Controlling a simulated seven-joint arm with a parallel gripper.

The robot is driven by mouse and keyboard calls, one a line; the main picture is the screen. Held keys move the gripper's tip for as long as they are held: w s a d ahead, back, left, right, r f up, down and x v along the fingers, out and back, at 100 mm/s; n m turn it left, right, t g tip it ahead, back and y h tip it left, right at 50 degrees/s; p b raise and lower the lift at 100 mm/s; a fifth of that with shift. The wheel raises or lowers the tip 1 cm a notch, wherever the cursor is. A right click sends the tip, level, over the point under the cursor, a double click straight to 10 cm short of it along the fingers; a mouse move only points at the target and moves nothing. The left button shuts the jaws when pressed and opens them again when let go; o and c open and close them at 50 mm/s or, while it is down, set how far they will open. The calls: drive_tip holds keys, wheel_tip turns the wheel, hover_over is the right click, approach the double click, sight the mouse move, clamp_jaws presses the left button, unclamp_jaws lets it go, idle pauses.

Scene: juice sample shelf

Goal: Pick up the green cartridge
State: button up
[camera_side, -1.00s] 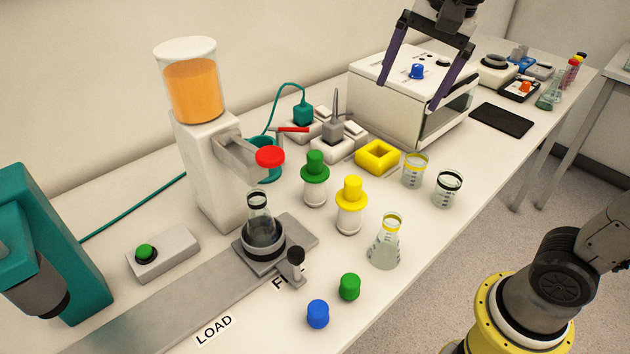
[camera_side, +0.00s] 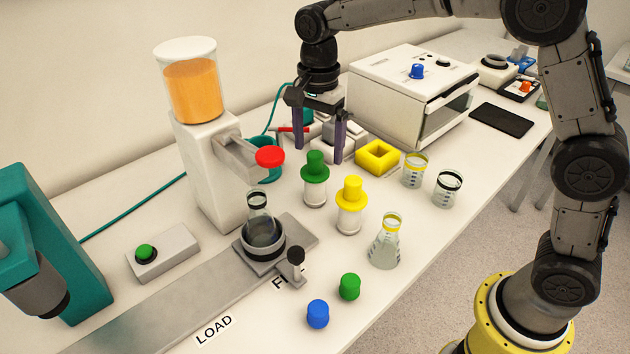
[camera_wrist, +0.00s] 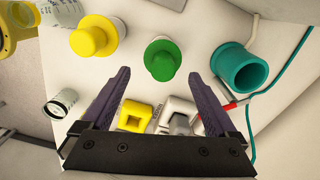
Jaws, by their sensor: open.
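The green cartridge (camera_side: 315,172) has a green cap and flange over a pale body and stands upright on the bench, just behind the yellow cartridge (camera_side: 351,197). My gripper (camera_side: 319,150) is open and empty, with its two purple fingers pointing down behind and above the green cartridge. In the wrist view the green cartridge (camera_wrist: 162,60) shows from above, just beyond the fingertips and between their lines. The wrist view's gripper (camera_wrist: 162,85) spans wider than the cap. The yellow cartridge (camera_wrist: 95,38) lies to the left there.
A teal cup (camera_wrist: 238,68) stands right of the green cartridge in the wrist view. The yellow square holder (camera_side: 378,158), beakers (camera_side: 415,170) and a flask (camera_side: 386,243) stand nearby. The dispenser's red knob (camera_side: 270,157) juts out at left. Loose green (camera_side: 349,286) and blue (camera_side: 317,313) caps lie in front.

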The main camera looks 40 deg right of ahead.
sight(315, 174)
drive_tip(key=shift+w+a+f, duration=0.1)
drive_tip(key=shift+a+f, duration=0.1)
drive_tip(key=shift+f, duration=1.7)
drive_tip(key=shift+a+f, duration=0.15)
drive_tip(key=shift+f, duration=1.7)
drive_tip(key=c, duration=1.3)
